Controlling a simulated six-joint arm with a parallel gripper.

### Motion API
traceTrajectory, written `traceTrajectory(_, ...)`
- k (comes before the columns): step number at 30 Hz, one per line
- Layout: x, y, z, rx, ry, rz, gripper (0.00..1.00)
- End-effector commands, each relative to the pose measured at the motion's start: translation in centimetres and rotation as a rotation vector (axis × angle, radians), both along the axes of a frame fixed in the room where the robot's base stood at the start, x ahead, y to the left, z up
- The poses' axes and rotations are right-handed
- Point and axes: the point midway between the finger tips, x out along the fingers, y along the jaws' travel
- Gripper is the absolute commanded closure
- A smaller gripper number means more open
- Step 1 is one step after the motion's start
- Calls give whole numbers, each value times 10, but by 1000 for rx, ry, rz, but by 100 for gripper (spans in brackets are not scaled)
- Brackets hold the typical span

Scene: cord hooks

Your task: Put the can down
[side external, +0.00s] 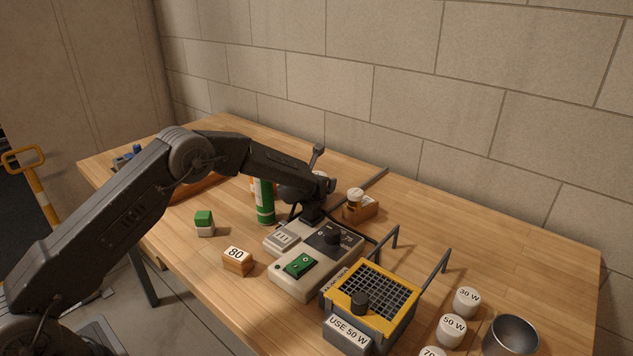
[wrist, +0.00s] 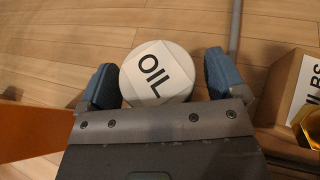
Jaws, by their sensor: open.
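A can with a round white lid marked OIL (wrist: 158,72) shows from above in the wrist view. My gripper (wrist: 162,82) is open, with one blue finger on each side of the lid. The left finger is very close to the lid; I cannot tell whether it touches. A gap shows on the right. The can's body is hidden under the lid in this view. In the side view a green can (side external: 265,203) stands upright on the table, its top partly hidden by my arm; I cannot tell if it is the OIL can. My fingertips are hard to make out there.
A wooden bulb box (side external: 361,207) stands right of my gripper. An orange thing (wrist: 30,130) is at left in the wrist view. A grey panel with a dark knob (side external: 310,250) and a yellow-topped grille unit (side external: 396,318) stand in front. A block marked 80 (side external: 237,261) is nearer left.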

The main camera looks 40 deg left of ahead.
Motion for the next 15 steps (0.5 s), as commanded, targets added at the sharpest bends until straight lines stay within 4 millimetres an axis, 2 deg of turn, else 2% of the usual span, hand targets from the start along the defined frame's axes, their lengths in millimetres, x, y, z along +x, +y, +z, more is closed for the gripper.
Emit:
traceTrajectory(5, 0, 0, 5, -1, -2, 1, 10)
traceTrajectory(13, -27, -10, 16, 1, 0, -3, 10)
traceTrajectory(15, -26, -9, 34, -1, -7, 2, 10)
